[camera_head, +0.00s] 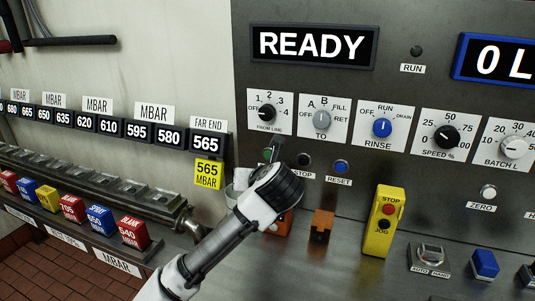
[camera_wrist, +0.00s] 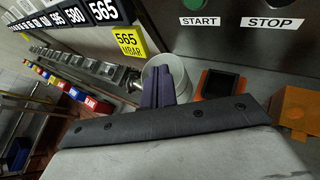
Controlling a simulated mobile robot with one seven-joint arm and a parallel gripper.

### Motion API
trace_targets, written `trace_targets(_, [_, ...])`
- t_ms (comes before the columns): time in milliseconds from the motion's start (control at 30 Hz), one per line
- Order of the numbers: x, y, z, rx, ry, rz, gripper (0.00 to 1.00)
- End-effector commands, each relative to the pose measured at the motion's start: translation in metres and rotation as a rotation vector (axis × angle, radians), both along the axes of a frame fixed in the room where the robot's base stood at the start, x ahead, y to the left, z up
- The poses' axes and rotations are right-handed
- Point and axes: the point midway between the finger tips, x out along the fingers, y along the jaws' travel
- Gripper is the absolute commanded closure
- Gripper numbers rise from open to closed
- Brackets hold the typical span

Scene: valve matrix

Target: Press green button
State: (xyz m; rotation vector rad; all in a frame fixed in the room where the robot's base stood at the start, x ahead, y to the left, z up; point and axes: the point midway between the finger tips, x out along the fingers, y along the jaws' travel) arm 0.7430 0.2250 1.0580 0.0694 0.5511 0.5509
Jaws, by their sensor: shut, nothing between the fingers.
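The green button (camera_wrist: 193,4) shows at the top edge of the wrist view, partly cut off, above the START label (camera_wrist: 199,22). In the head view only a small green part of it (camera_head: 267,154) shows, beside my gripper and partly hidden. My gripper's dark fingers (camera_wrist: 170,68) are together and empty. In the wrist view they appear below and left of the START label, in front of a pale round container (camera_wrist: 160,66). In the head view my wrist covers the panel area below the button. I cannot tell the gap between fingertips and panel.
STOP (camera_head: 303,159) and RESET (camera_head: 341,166) buttons sit right of the green button. Orange holders (camera_head: 322,226) and a yellow STOP/JOG box (camera_head: 383,222) stand on the ledge. A yellow 565 MBAR tag (camera_head: 208,174) and pipework lie left.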

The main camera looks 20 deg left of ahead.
Motion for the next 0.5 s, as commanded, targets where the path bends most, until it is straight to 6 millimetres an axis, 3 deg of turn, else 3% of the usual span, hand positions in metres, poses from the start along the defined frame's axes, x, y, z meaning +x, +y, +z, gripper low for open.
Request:
trace_targets(267, [0.007,-0.001,0.001,-0.002,-0.003,-0.001,1.00])
trace_targets(500, [0.037,-0.002,0.002,-0.002,-0.002,-0.002,1.00])
